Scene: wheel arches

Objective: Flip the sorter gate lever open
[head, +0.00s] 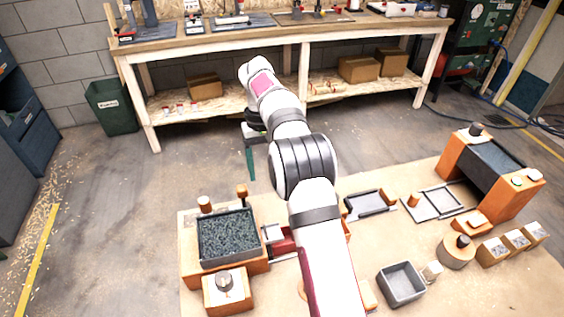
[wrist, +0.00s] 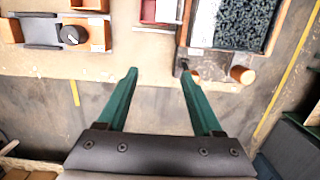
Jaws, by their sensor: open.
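The sorter is an orange wooden box (head: 190,262) with a dark granular tray (head: 228,238), at the left of the wooden board. An upright lever with an orange knob (head: 242,190) stands at its far edge, and a short wooden cylinder (head: 205,203) stands to its left. I take the knobbed one as the gate lever. In the wrist view the lever (wrist: 183,68) is beside the right fingertip; whether they touch is unclear. My gripper (wrist: 158,72) is open and empty, with its teal fingers apart. In the head view one teal finger (head: 250,165) shows beyond the sorter.
Grey slide trays (head: 370,203) lie right of my arm. A grey bin (head: 402,284), several small wooden blocks (head: 492,251) and an orange station with a dark slope (head: 495,160) fill the right. Bare floor and a workbench (head: 230,30) lie beyond the board.

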